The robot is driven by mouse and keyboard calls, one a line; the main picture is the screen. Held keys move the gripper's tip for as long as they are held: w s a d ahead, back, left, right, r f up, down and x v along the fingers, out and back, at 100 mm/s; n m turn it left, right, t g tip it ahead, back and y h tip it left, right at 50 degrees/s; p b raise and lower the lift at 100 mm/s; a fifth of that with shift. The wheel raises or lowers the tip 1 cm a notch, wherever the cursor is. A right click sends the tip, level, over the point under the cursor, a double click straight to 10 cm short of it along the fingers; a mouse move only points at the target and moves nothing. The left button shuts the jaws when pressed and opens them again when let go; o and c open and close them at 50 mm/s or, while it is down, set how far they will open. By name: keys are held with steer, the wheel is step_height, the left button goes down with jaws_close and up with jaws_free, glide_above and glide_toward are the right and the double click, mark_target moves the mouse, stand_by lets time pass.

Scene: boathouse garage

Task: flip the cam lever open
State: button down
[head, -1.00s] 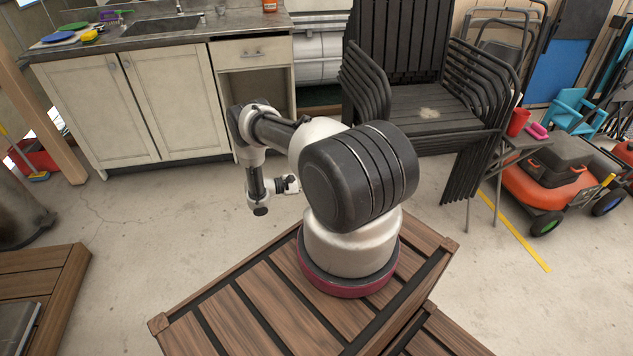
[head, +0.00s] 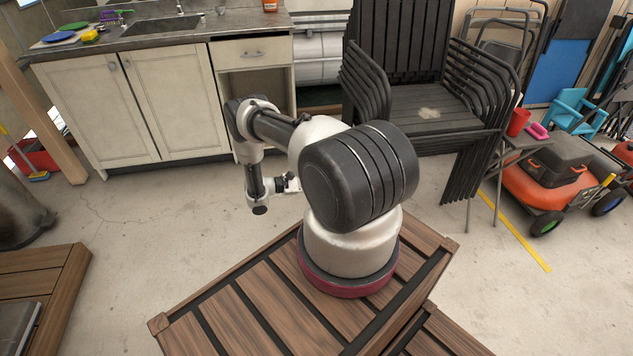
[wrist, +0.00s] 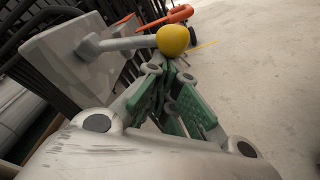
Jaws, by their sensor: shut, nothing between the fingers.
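The cam lever (wrist: 128,44) shows in the wrist view as a grey arm with a round yellow knob (wrist: 173,40) on its right end. Its left end joins a pale grey plate (wrist: 75,55), which looks tilted in this view. My gripper (wrist: 172,72), with green fingers, is shut and empty. Its tips appear just below the knob in the picture; I cannot tell whether they touch it. In the head view my arm hides the lever and most of the gripper.
Stacked dark chairs (head: 430,110) stand behind my arm, with an orange mower (head: 545,185) at the right. A pale cabinet (head: 165,105) with a sink counter is at the back left. The concrete floor (head: 140,215) left of my arm is clear.

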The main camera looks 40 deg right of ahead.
step_height(320, 180, up, 9)
steer(key=s+n+g+y, duration=0.1)
steer(key=n+g, duration=0.1)
steer(key=n, duration=0.9)
steer(key=shift+a+n, duration=0.25)
steer(key=shift+n, duration=0.05)
stand_by(0.4)
